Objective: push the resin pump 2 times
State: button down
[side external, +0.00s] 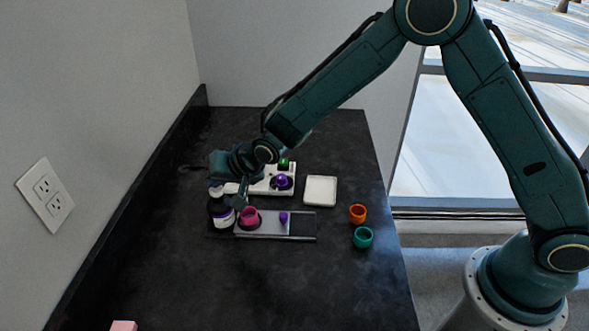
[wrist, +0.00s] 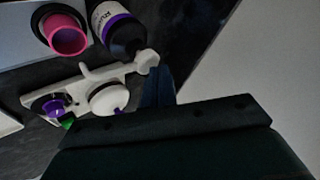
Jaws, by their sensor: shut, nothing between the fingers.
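The resin pump is a dark bottle (side external: 222,211) with a white and purple label, standing upright at the left of the work area. In the wrist view the bottle (wrist: 113,22) is at the top, with its white pump head (wrist: 147,59) toward the camera. My gripper (side external: 240,203) is shut and empty, low beside the bottle. In the wrist view its fingertips (wrist: 158,74) appear right by the pump head. I cannot tell whether they touch it.
A pink cup (side external: 249,214) sits on a grey rail plate (side external: 301,236) beside the bottle. A white holder (side external: 260,187) with purple and green items is behind. A white tray (side external: 320,190), an orange cup (side external: 358,213) and a teal cup (side external: 363,237) are to the right. The front counter is mostly clear.

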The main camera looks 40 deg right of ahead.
aim_at(221, 190)
jog(key=shift+r, duration=1.1)
jog(key=shift+r, duration=0.1)
notch_tip(221, 190, up, 6)
jog(key=shift+f, duration=0.1)
dwell(0.7)
jog(key=shift+d, duration=0.1)
dwell(0.5)
